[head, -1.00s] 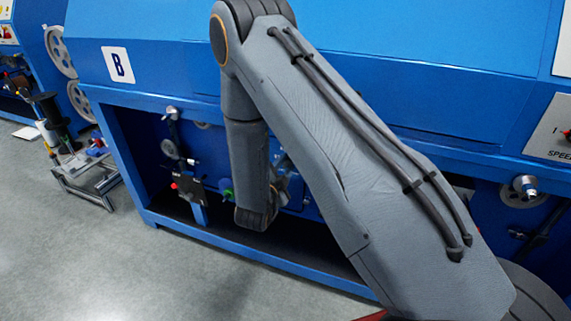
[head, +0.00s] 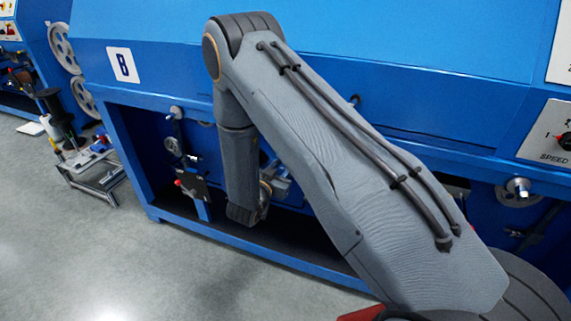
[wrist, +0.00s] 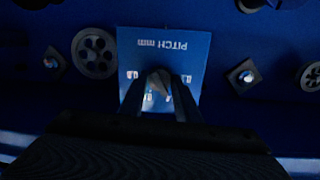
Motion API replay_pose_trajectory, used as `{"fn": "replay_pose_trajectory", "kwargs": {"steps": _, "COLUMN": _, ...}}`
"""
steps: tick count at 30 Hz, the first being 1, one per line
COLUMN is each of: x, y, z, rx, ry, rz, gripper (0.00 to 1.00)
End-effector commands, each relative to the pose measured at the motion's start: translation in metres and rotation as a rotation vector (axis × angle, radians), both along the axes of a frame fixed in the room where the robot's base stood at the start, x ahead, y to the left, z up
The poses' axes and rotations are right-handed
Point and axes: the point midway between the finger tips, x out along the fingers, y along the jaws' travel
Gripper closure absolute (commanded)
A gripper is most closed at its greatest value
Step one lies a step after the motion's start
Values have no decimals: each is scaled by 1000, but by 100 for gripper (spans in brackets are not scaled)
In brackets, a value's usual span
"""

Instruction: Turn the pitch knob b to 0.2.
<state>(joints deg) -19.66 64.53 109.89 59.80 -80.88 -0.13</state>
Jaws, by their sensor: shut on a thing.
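The pitch panel (wrist: 190,62) is a lighter blue plate marked "PITCH mm", upside down in the wrist view, with small white scale marks. The fingers cover part of the scale, so I cannot read the knob's setting.
In the wrist view a spoked wheel (wrist: 93,52) is left of the panel and a diamond-shaped fitting (wrist: 244,76) right of it. In the head view, the machine's lower blue rail (head: 265,255) crosses below the opening. A metal stand (head: 95,175) is at left on open floor.

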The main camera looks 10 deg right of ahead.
Motion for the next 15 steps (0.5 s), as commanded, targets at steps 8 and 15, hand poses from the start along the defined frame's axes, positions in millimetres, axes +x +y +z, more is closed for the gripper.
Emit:
{"fn": "replay_pose_trajectory", "kwargs": {"steps": 8, "x": 0, "y": 1, "z": -1, "rx": -213, "ry": 155, "rz": 0, "gripper": 92}}
{"fn": "replay_pose_trajectory", "kwargs": {"steps": 15, "x": 1, "y": 1, "z": -2, "rx": -397, "ry": 289, "rz": 1, "gripper": 92}}
